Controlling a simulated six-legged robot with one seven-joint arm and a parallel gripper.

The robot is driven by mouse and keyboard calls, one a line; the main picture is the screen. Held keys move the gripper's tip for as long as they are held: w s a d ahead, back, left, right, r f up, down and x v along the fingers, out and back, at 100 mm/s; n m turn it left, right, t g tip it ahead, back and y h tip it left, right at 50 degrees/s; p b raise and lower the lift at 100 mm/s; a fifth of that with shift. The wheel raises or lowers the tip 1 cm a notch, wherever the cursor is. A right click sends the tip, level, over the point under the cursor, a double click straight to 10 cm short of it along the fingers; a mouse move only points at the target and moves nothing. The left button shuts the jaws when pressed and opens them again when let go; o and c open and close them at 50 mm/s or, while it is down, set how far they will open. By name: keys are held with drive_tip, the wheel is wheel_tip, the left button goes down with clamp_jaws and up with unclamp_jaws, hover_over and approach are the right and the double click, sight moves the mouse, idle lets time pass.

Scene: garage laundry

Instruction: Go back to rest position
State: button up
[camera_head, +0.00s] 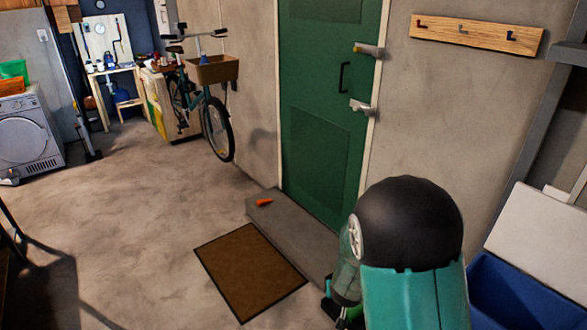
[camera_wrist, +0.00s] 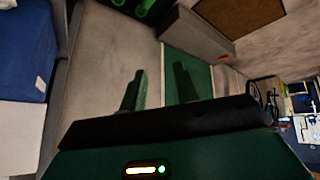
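My gripper (camera_wrist: 160,84) shows in the wrist view with its two dark green fingers apart. Nothing is between them; the wall and the green door (camera_wrist: 200,76) show behind. In the head view my teal arm with its black dome is folded at the lower right, in front of the wall and step, and the gripper's fingers cannot be made out clearly there. A small orange object (camera_head: 263,202) lies on the grey step (camera_head: 290,228) in front of the door, apart from my arm.
A brown doormat (camera_head: 250,270) lies before the step. A blue bin (camera_head: 520,295) with a pale lid stands close on the right. A bicycle (camera_head: 205,100) and a washing machine (camera_head: 28,135) are farther back. The concrete floor (camera_head: 130,210) at left is clear.

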drive_tip(key=s+a+r+y, duration=0.2)
drive_tip(key=s+r, duration=0.2)
drive_tip(key=r, duration=0.6)
drive_tip(key=s+a+r+y, duration=0.2)
drive_tip(key=s+r, duration=0.2)
drive_tip(key=r, duration=0.6)
drive_tip(key=s+d+r+h, duration=0.1)
drive_tip(key=s+d+r, duration=0.1)
drive_tip(key=s+r, duration=0.3)
drive_tip(key=s+d+r+g, duration=0.1)
drive_tip(key=s+r, duration=0.3)
drive_tip(key=s, duration=0.7)
drive_tip(key=shift+s+d+r+n+h, duration=0.4)
drive_tip(key=shift+d, duration=0.2)
